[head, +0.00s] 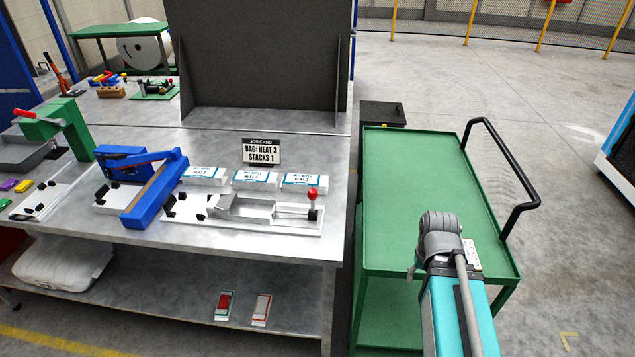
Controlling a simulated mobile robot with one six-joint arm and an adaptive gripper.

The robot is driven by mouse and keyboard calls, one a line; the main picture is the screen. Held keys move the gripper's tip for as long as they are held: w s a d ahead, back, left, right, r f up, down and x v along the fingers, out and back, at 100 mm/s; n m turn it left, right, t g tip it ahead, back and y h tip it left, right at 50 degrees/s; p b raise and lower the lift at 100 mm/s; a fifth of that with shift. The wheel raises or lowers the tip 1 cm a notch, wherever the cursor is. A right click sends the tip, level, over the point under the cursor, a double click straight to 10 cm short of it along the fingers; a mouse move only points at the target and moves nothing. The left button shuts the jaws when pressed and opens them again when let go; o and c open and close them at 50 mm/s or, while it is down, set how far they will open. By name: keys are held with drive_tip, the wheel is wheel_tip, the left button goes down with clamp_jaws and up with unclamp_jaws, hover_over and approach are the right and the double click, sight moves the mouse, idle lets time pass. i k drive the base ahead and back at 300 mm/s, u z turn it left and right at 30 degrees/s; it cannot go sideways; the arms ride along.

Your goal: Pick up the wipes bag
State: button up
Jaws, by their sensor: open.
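Three flat white-and-blue wipes bags lie in a row on the metal workbench (290,160): a left one (203,176), a middle one (255,180) and a right one (304,181). Their printed labels are too small to read surely. A job card (262,153) stands behind them and reads "BAG: HEAT 3 STACKS 1". My teal and grey arm is at the lower right, over the green cart (400,190), well apart from the bags. My gripper cannot be made out in this view.
A metal fixture with a red-knobbed lever (312,200) stands just in front of the bags. A blue sealer (155,190) is to their left, and a dark panel (260,60) rises behind. The cart's top is mostly clear; its black handle (505,160) is at right.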

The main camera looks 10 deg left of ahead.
sight(292, 183)
drive_tip(key=z, duration=0.75)
drive_tip(key=k, duration=0.6)
drive_tip(key=u, duration=0.9)
drive_tip(key=i, duration=1)
